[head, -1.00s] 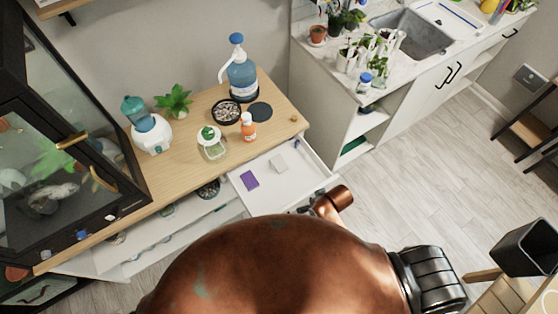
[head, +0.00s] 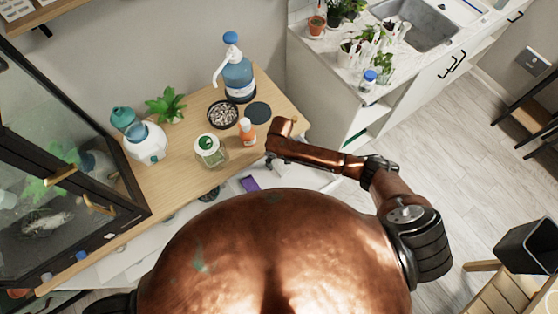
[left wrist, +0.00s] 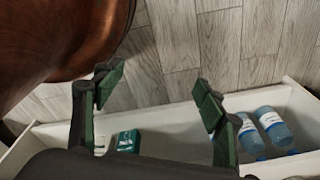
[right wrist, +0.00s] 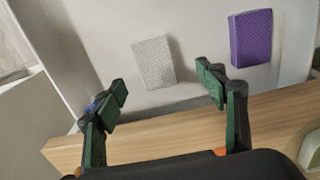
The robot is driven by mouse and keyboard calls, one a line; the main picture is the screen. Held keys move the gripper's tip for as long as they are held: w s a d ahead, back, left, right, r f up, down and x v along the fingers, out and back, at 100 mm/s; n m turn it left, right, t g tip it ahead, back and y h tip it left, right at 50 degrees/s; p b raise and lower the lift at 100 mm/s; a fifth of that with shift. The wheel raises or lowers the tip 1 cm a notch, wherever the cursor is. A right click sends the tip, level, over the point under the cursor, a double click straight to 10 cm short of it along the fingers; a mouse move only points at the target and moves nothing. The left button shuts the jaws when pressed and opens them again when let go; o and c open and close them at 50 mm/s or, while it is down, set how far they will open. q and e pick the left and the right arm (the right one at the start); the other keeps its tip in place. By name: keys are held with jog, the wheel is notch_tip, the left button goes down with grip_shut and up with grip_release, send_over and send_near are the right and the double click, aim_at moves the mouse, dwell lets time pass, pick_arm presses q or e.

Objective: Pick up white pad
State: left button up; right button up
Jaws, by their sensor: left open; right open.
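The white pad (right wrist: 153,62) lies flat on the white drawer floor in the right wrist view. It is just beyond and between the fingertips of my right gripper (right wrist: 165,88), which is open and empty. In the head view my right arm hides the pad, and the right gripper (head: 272,160) is over the open drawer (head: 305,178), its fingers hard to make out. My left gripper (left wrist: 158,93) is open and empty in the left wrist view, above another open drawer; it is not visible in the head view.
A purple pad (right wrist: 250,38) lies right of the white pad. The wooden counter edge (right wrist: 290,115) runs close by the right fingers. An orange bottle (head: 247,132) and a green-lidded jar (head: 210,152) stand near the drawer. Blue-capped bottles (left wrist: 272,125) and a green box (left wrist: 127,142) are below my left gripper.

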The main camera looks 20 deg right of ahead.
aim_at(281, 166)
jog(key=shift+w+d+f, duration=0.1)
jog(key=shift+w+f, duration=0.05)
jog(key=shift+f, duration=0.2)
notch_tip(281, 166, down, 2)
jog(key=shift+w+f, duration=0.1)
jog(key=shift+f, duration=0.15)
jog(key=f, duration=0.3)
jog(key=shift+w+d+f+b, duration=0.2)
jog(key=shift+f+b, duration=0.1)
jog(key=shift+b, duration=0.1)
jog(key=shift+f, duration=0.4)
jog(key=c, duration=0.6)
pick_arm(q)
jog(key=shift+s+a+f, duration=0.1)
jog(key=shift+s+f, duration=0.2)
jog(key=shift+s, duration=0.35)
jog(key=shift+s+a+f, duration=0.1)
jog(key=shift+s+f, duration=0.15)
jog(key=shift+s, duration=0.4)
pick_arm(e)
jog(key=c, duration=0.4)
